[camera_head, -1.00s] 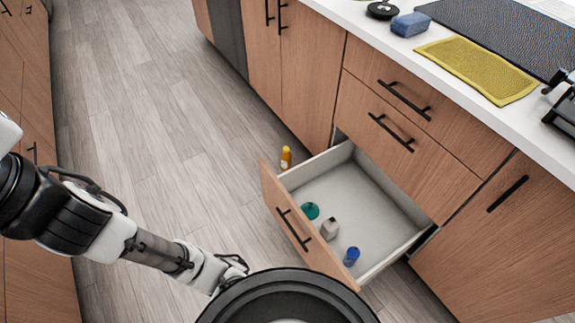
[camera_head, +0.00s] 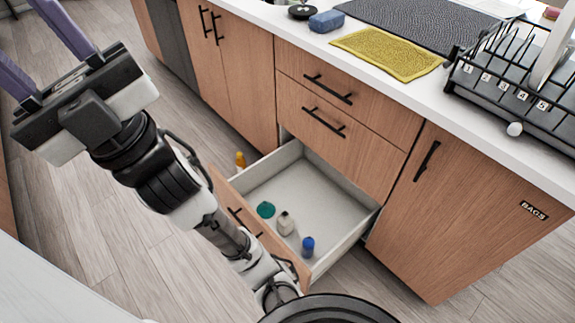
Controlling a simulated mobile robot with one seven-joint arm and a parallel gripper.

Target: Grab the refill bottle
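An open lower drawer (camera_head: 325,205) holds a green item (camera_head: 266,209), a small pale grey bottle (camera_head: 286,223) and a blue bottle (camera_head: 308,247), all near its front panel. A yellow-orange bottle (camera_head: 240,160) stands on the floor just beyond the drawer's far front corner. I cannot tell from labels which of them is the refill bottle. My gripper (camera_head: 22,42) is at the upper left, well apart from the drawer. Its two purple fingers are spread with nothing visible between them; their tips are cut off by the picture's edge.
The white counter (camera_head: 440,92) above carries a blue sponge (camera_head: 326,21), a yellow cloth (camera_head: 385,54), a dark mat (camera_head: 415,22) and a black dish rack (camera_head: 515,95). The drawer sticks out over the floor (camera_head: 130,240). My arm passes in front of the drawer's front panel.

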